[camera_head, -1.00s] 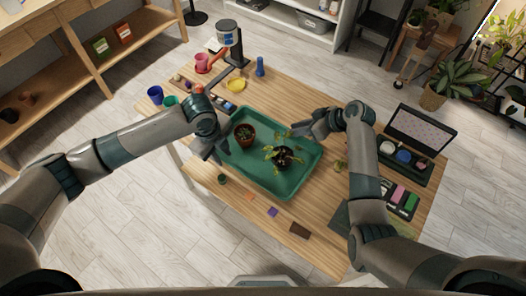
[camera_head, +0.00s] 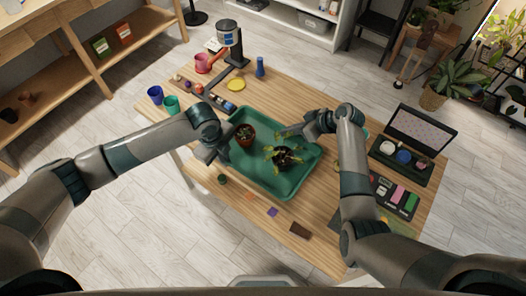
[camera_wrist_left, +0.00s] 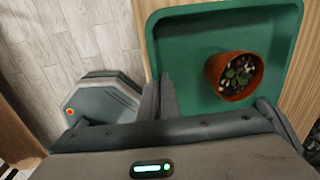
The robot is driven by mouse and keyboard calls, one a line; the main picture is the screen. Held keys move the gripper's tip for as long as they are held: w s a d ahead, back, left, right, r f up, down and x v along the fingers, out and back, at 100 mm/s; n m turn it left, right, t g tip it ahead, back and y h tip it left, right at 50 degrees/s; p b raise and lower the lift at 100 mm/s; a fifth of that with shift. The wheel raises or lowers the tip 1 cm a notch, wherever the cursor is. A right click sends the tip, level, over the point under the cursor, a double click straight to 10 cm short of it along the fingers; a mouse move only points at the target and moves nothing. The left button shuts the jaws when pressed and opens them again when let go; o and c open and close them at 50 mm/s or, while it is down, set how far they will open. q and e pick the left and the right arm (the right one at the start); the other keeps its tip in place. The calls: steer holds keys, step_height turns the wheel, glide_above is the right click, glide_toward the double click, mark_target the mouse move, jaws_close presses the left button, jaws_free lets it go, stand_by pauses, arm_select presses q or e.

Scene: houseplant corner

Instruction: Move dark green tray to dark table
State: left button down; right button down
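The dark green tray (camera_head: 262,181) lies on the wooden worktable and holds two potted plants: a terracotta pot (camera_head: 245,136) and a leafy plant in a dark pot (camera_head: 285,158). My left gripper (camera_head: 219,154) is at the tray's left short side. In the left wrist view, its fingers (camera_wrist_left: 161,96) are close together at the tray's rim (camera_wrist_left: 147,45), one on each side. My right gripper (camera_head: 281,133) is over the tray's far long edge; its finger gap is unclear. A dark piece of furniture (camera_head: 381,24) stands at the back; I cannot tell if it is the dark table.
The worktable (camera_head: 185,130) also bears cups (camera_head: 155,95), a blue bottle (camera_head: 260,66), a yellow dish (camera_head: 237,84) and an open dark case (camera_head: 421,130). A wooden shelf (camera_head: 90,80) is at left. Floor is free between shelf and table.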

arm_select(q)
steer(key=shift+r, duration=0.1)
arm_select(e)
steer(key=shift+r, duration=0.1)
